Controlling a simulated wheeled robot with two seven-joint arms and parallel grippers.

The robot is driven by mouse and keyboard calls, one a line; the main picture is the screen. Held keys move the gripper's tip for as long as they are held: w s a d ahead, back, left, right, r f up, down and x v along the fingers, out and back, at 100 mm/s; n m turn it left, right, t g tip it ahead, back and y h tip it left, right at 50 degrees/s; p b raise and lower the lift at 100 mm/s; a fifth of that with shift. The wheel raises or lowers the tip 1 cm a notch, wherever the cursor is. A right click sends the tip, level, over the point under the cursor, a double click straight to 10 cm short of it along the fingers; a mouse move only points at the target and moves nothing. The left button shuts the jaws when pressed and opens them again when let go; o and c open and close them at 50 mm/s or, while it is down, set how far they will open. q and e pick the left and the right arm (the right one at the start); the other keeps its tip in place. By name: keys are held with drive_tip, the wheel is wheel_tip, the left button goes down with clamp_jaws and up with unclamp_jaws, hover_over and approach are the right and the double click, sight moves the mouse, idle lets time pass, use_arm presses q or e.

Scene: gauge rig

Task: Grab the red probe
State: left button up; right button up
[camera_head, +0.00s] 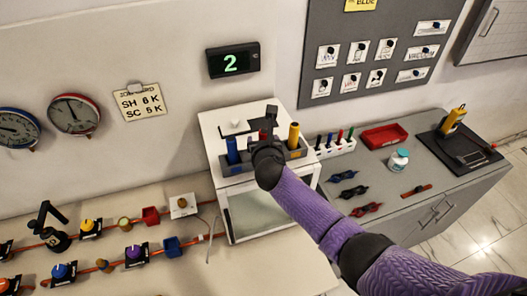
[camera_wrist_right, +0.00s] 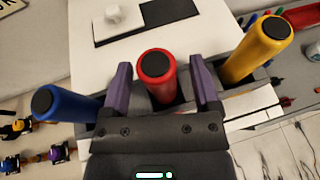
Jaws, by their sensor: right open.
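The red probe (camera_wrist_right: 154,76) stands upright between the blue probe (camera_wrist_right: 66,106) and the yellow probe (camera_wrist_right: 257,50) in the right wrist view. In the head view the blue probe (camera_head: 232,151) and yellow probe (camera_head: 294,136) stand in a grey rack (camera_head: 236,169) on a white cabinet. The red probe is mostly hidden there by my right gripper (camera_head: 268,122). My right gripper's two purple fingers (camera_wrist_right: 161,78) are open, one on each side of the red probe, with small gaps showing. My left gripper is out of view.
A white rack of coloured pens (camera_head: 335,148) and a red tray (camera_head: 384,136) are right of the cabinet (camera_head: 208,125). A white jar (camera_head: 398,160) stands on the grey counter. Valves and knobs line the bench at left. A display (camera_head: 232,61) hangs above.

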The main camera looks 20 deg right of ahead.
drive_tip(key=shift+c, duration=1.2)
clamp_jaws()
